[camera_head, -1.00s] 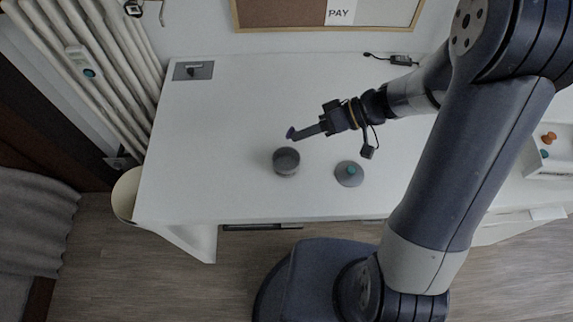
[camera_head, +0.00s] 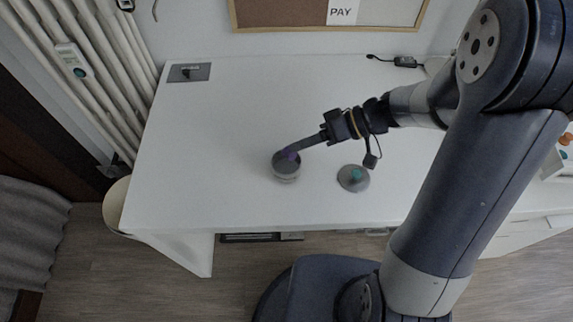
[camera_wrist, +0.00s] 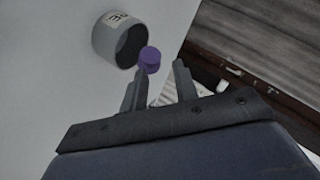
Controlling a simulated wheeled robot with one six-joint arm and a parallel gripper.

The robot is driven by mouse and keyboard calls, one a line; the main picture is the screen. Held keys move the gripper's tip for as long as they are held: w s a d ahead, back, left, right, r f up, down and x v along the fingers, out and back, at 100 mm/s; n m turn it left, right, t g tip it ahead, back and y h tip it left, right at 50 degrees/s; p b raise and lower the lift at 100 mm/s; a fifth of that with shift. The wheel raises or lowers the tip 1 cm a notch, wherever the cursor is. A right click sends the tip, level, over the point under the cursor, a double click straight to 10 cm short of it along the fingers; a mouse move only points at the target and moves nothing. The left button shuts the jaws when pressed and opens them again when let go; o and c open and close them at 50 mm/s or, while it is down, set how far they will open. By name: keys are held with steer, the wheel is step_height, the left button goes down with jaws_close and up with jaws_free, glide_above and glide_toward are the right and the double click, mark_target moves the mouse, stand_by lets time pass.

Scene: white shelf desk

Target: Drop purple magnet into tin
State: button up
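The grey round tin (camera_head: 286,178) stands open on the white desk, left of centre. It also shows in the wrist view (camera_wrist: 103,40) with a pale label and a dark opening. My gripper (camera_head: 294,153) reaches in from the right, with its tips over the tin. In the wrist view its two fingers (camera_wrist: 162,68) are apart with a gap between them. The purple magnet (camera_wrist: 150,57) is just beyond the left fingertip, overlapping the edge of the tin's opening in that view. I cannot tell whether it still touches the finger. In the head view the magnet (camera_head: 289,154) shows at the gripper's tip.
A grey disc (camera_head: 346,184) with a teal knob-like piece (camera_head: 356,175) lies right of the tin. A dark grey plate (camera_head: 189,73) is at the desk's back left corner. A cable with a black box (camera_head: 404,58) lies at the back.

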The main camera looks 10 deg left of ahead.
steer(key=o, duration=0.3)
steer(key=shift+o, duration=0.2)
steer(key=p+v, duration=0.2)
steer(key=v, duration=0.9)
steer(key=shift+s+a, duration=0.1)
steer(key=shift+a, duration=0.05)
steer(key=s+a+f+p, duration=0.2)
steer(key=a+p, duration=0.1)
steer(key=a, duration=0.6)
steer(key=shift+s, duration=0.25)
steer(key=shift+f, duration=0.1)
